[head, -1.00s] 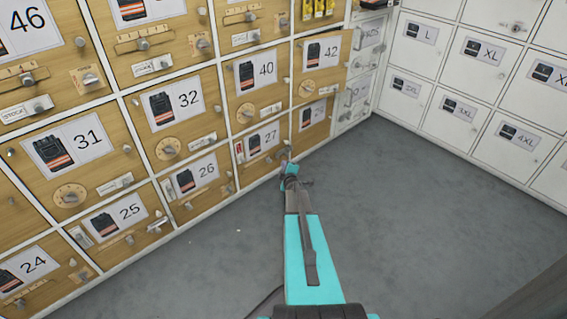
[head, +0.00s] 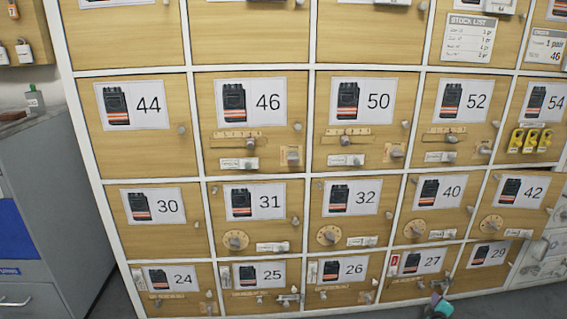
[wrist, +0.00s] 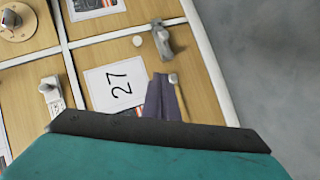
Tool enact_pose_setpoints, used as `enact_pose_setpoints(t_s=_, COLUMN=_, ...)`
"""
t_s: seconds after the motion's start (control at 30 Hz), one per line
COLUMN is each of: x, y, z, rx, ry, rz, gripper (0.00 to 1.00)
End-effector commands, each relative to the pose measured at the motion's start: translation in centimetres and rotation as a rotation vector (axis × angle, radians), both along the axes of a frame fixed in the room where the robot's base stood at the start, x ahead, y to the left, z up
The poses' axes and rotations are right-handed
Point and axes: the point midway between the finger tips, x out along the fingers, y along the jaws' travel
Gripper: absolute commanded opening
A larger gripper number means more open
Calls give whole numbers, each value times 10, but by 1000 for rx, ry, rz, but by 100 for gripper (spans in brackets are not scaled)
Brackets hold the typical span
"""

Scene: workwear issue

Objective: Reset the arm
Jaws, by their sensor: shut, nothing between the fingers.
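My gripper (wrist: 166,100) shows in the wrist view as dark fingers shut together with nothing between them. They are in front of the wooden locker door 27 (wrist: 140,60), beside its number card (wrist: 115,85). I cannot tell whether they touch the door. A grey latch handle (wrist: 162,40) is just beyond the fingertips. In the head view only a teal part of my arm shows at the bottom edge, below door 27 (head: 414,282); the fingers are hard to make out there.
Wooden locker doors with numbers, knobs and latches fill the head view. Door 42 (head: 503,219) seems to stand slightly out. A grey cabinet (head: 50,180) stands at the left. Grey floor (wrist: 265,60) is clear beside the lockers.

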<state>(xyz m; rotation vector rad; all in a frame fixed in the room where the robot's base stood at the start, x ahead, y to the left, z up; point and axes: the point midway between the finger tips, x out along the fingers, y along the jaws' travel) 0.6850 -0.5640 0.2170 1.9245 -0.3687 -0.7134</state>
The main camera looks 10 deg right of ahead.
Motion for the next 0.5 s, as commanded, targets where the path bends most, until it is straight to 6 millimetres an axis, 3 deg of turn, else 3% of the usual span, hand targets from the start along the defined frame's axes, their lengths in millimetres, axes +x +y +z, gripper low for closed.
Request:
enact_pose_setpoints(t_s=0.17, x=25, y=35, z=20, rx=6, ry=7, rz=50, gripper=0)
enact_pose_setpoints(t_s=0.5, x=66, y=134, z=49, rx=29, ry=29, rz=173, gripper=0)
